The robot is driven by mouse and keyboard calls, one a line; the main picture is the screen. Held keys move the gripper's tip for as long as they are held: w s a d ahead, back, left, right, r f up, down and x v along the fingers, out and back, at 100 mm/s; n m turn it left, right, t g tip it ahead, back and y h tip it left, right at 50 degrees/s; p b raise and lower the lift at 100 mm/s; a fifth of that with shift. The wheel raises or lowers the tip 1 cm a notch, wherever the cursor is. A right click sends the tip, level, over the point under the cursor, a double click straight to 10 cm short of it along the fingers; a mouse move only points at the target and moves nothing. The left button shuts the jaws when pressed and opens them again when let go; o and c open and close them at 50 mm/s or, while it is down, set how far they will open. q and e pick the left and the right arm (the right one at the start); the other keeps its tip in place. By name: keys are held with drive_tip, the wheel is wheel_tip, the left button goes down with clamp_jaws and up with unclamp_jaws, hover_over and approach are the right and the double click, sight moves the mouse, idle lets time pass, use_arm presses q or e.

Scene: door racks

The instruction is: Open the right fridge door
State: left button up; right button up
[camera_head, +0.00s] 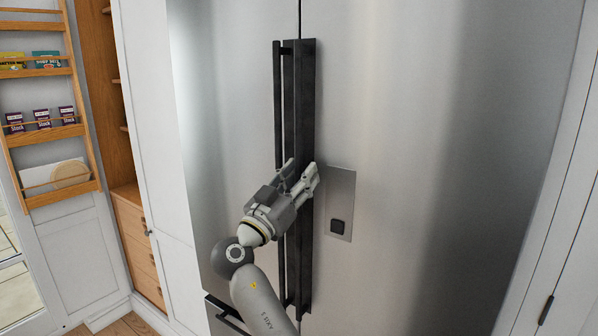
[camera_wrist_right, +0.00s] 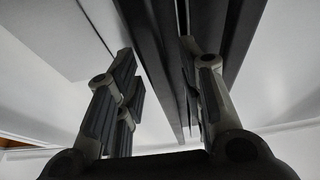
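The right fridge door (camera_head: 430,120) is a tall brushed-steel panel and looks closed against the left fridge door (camera_head: 225,110). Its long dark vertical handle (camera_head: 306,90) stands beside the seam, right next to the left door's dark handle (camera_head: 278,110). My right gripper (camera_head: 302,172) is at mid-height of the handles, fingers pointing up towards them. In the right wrist view the fingers (camera_wrist_right: 157,65) are spread apart. Dark handle bars (camera_wrist_right: 160,30) run between and behind them, with the right finger overlapping one bar. I cannot tell whether it touches. My left gripper is not in view.
A steel panel with a small dark square (camera_head: 340,205) sits on the right door beside my gripper. A lower drawer handle (camera_head: 228,318) is below. An open wooden door rack (camera_head: 55,130) with packets stands at the left. White cabinetry (camera_head: 570,230) borders the fridge at right.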

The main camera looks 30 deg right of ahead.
clamp_jaws()
drive_tip(key=shift+a+f, duration=0.15)
idle(0.4)
